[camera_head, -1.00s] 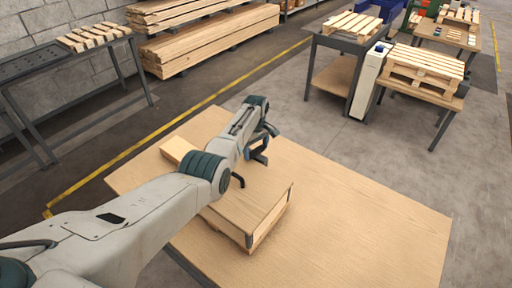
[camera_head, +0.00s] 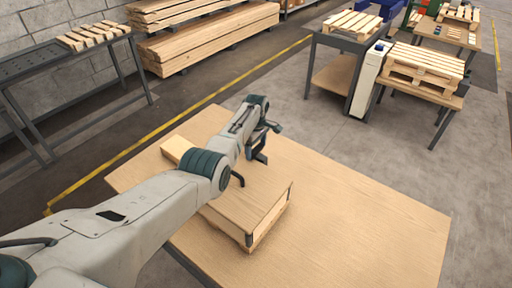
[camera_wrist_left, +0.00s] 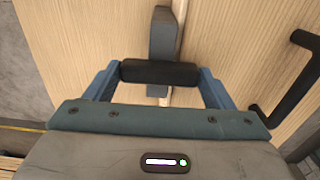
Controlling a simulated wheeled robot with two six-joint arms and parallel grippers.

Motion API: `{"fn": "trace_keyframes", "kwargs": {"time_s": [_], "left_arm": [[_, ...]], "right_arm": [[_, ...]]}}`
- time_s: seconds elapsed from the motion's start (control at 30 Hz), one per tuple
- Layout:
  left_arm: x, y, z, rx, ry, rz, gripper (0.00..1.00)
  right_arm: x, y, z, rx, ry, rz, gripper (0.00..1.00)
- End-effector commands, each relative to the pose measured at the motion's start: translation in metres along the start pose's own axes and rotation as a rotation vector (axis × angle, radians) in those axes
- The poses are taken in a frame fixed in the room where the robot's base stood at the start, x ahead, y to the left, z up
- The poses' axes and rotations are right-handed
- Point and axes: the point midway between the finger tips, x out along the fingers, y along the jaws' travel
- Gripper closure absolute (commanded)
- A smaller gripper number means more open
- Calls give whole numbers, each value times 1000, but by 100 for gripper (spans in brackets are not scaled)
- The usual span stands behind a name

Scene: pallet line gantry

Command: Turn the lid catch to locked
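A wooden box (camera_head: 246,206) with a flat lid sits on the light wood table; my left arm reaches across it. My left gripper (camera_head: 262,147) is low over the far part of the lid. In the left wrist view, the lid catch shows as a grey upright plate (camera_wrist_left: 163,35) with a black crossbar (camera_wrist_left: 160,72). The blue fingers of my left gripper (camera_wrist_left: 160,80) stand at the two ends of this bar and appear closed on it. The catch's lower part is partly hidden by the gripper. My right gripper is not in view.
A black handle (camera_wrist_left: 291,88) stands on the lid to the right of the gripper; it also shows in the head view (camera_head: 238,179). The table (camera_head: 360,220) is clear to the right. A light wood block (camera_head: 177,150) lies behind my arm. Pallets and benches stand farther off.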

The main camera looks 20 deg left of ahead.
Motion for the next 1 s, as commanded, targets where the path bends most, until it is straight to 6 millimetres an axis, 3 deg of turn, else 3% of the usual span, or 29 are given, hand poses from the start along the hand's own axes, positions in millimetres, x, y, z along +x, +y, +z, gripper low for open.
{"fn": "trace_keyframes", "kwargs": {"time_s": [0.03, 0.1, 0.53, 1.0], "left_arm": [[-2, 1, -1, -3, 2, 3, 16], [-2, 1, -1, -3, 2, 3, 2], [-10, 1, 0, 0, 1, 3, 2], [-90, 1, -1, -1, 2, 5, 2]], "right_arm": [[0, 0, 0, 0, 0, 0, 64], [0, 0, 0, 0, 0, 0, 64], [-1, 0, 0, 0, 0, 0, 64], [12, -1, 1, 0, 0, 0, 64]]}}
